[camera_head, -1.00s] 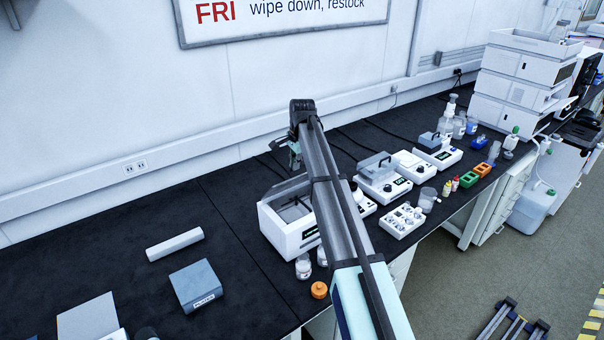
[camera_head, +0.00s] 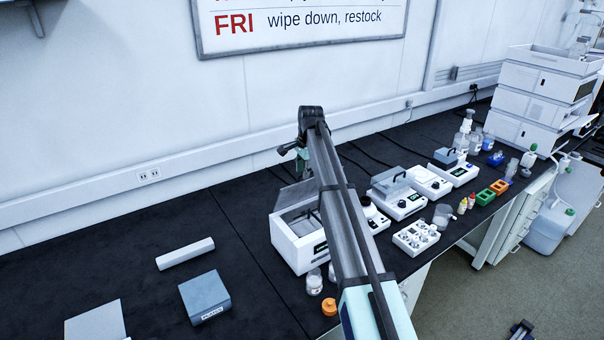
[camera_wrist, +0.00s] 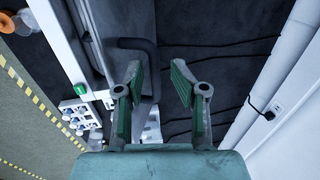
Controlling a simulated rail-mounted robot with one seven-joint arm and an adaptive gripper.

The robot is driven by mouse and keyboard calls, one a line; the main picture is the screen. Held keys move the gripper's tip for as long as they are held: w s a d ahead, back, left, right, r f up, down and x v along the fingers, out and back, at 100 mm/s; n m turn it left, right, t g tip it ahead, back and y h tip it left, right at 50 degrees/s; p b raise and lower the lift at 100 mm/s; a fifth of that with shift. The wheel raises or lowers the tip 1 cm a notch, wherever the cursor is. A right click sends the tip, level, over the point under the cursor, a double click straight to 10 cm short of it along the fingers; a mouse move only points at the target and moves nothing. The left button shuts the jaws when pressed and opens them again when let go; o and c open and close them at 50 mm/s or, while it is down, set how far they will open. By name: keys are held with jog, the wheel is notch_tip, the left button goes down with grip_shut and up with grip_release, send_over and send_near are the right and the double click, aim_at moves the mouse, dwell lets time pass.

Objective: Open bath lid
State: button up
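The bath is a white box (camera_head: 296,253) with a small dark display, on the black bench left of my arm. Its grey lid (camera_head: 297,196) is tilted up at the back, and the dark inside shows from above. My arm hides the bath's right side. My gripper (camera_head: 294,152) is above and behind the lid, apparently clear of it. In the wrist view my gripper (camera_wrist: 159,78) has its two green fingers apart with nothing held between them. A dark bent bar (camera_wrist: 137,43) lies beyond the left finger; I cannot tell what it belongs to.
Right of my arm stand a device with a grey cover (camera_head: 393,187), a white block with several round wells (camera_head: 416,238) and coloured racks. A jar (camera_head: 314,283) and an orange cap (camera_head: 329,306) sit before the bath.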

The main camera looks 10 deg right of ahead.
notch_tip(320, 180, up, 10)
jog(key=s, duration=0.2)
jog(key=shift+d+r, duration=0.15)
jog(key=shift+d, duration=0.25)
